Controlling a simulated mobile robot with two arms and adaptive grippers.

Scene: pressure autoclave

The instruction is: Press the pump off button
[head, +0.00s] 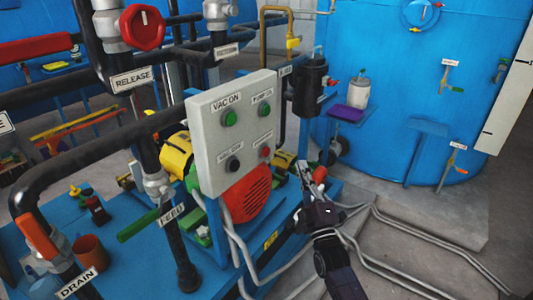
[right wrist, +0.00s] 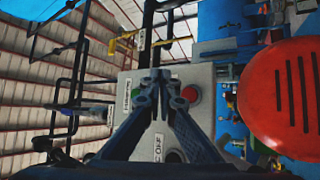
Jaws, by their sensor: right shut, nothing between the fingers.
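The grey control panel (head: 210,135) stands near the middle of the head view. Its lower right holds a red button (head: 265,152) under a small label too blurred to read surely. Green buttons sit at the upper left (head: 229,118) and upper right (head: 264,109), and a dark one (head: 233,163) at lower left. My right gripper (head: 309,172) is shut and empty, right of and a little below the red button, apart from the panel. In the right wrist view, the shut fingertips (right wrist: 155,78) appear just left of the red button (right wrist: 190,93). My left gripper is not in view.
A red motor cover (head: 246,200) sits below the panel and also shows large in the right wrist view (right wrist: 285,95). A black cylinder (head: 311,85) stands right of the panel. Grey pipes (head: 400,284) run along the floor. A blue tank (head: 385,60) fills the back right.

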